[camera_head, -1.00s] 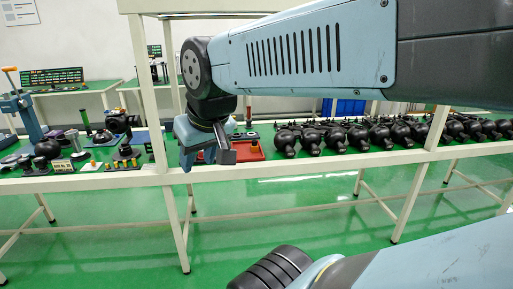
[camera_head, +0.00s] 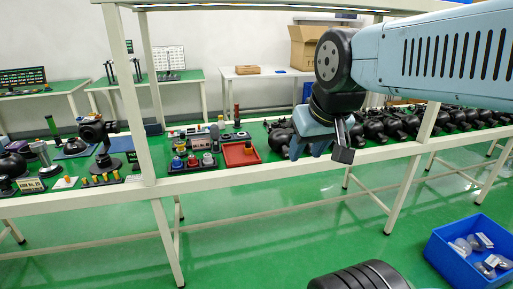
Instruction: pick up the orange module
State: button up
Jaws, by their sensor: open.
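Several small orange pieces stand on the left part of the green workbench in the head view: one on a white card (camera_head: 66,182), and a row of orange-yellow pegs (camera_head: 101,179) on a dark strip. I cannot tell which, if any, is the orange module. A red tray (camera_head: 233,157) with a small dark and orange item (camera_head: 248,149) in it lies near the bench's front edge. My gripper (camera_head: 312,148) is open, pointing down at the front edge, right of the red tray and before the black gimbal units. Nothing shows between its fingers.
Black gimbal units (camera_head: 384,127) line the bench's right part. A small rack with coloured knobs (camera_head: 192,162) stands left of the tray. White frame posts (camera_head: 130,95) rise from the bench front. A blue bin (camera_head: 457,265) of parts stands on the floor at right.

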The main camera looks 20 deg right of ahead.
aim_at(248, 149)
jog(key=z, duration=0.1)
jog(key=i, duration=1)
jog(key=u, duration=0.05)
